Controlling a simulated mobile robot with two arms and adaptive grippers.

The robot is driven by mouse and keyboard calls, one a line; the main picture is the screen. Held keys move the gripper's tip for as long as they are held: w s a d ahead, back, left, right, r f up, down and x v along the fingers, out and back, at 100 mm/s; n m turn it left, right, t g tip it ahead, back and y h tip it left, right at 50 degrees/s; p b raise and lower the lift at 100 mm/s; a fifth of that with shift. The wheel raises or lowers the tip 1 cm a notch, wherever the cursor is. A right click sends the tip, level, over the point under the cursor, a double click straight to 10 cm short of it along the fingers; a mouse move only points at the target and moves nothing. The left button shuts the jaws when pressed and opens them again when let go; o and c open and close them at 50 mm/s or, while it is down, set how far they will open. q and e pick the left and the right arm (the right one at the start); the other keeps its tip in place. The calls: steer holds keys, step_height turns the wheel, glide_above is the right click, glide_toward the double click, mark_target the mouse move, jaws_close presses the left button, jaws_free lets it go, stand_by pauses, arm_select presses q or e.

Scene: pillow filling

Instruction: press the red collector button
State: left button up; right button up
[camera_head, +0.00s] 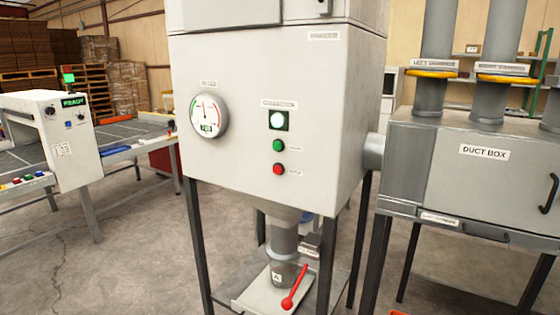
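The red button (279,169) is on the front face of the pale grey collector cabinet (240,170), below the green button (279,146). Above both is a square indicator with a bright, whitish-green lamp (278,120). A round gauge (209,116) with green and red arcs is to the left of the buttons. The small labels beside the buttons are too blurred to read. Neither of my grippers shows in the head view, and nothing covers the red button.
Below the cabinet, a funnel and pipe marked A (278,272) end above a tray near a red-knobbed lever (294,290). A grey duct box (470,165) stands to the right.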

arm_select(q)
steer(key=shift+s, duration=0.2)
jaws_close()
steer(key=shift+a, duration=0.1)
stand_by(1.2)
